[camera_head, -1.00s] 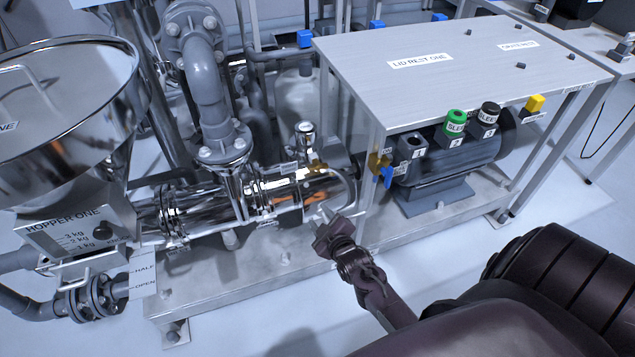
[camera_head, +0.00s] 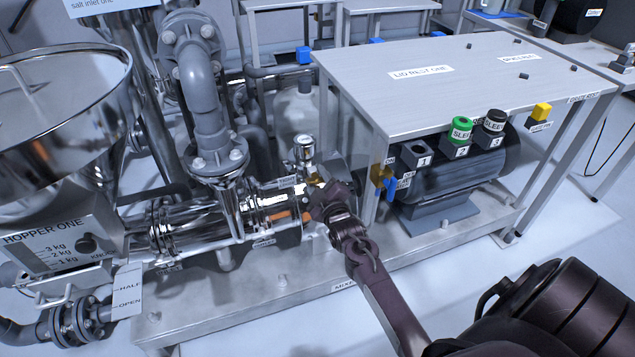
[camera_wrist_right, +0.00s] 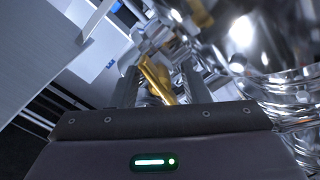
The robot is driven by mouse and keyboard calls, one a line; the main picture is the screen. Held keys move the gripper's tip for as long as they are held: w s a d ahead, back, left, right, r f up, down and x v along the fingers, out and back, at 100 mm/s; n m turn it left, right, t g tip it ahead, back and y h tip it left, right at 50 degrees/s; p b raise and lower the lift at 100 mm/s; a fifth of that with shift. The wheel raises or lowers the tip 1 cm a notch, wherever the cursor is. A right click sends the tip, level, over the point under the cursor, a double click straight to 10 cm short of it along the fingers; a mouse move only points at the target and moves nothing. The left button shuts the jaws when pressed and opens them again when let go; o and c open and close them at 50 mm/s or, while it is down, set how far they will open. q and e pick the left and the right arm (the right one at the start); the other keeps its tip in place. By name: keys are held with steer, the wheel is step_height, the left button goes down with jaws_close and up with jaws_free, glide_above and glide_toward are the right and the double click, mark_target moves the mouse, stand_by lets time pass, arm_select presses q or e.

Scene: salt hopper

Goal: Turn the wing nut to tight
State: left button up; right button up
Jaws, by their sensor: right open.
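My right gripper (camera_head: 325,193) comes in from the lower right and is at the right end of the shiny horizontal pipe body (camera_head: 250,213). In the right wrist view its two fingers are apart (camera_wrist_right: 157,86), with a brass-coloured winged part (camera_wrist_right: 156,76) between and beyond them. This looks like the wing nut, but its identity is not certain. I cannot tell whether the fingers touch it. In the head view the gripper hides most of this spot. My left gripper is out of view.
A small gauge (camera_head: 304,148) stands just above my right gripper. A blue-handled valve (camera_head: 389,186) and a motor (camera_head: 450,175) under the steel table (camera_head: 440,95) are to the right. The hopper (camera_head: 60,120) is at the left. The floor in front is clear.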

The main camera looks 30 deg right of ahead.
steer(key=shift+c, duration=0.3)
jaws_close()
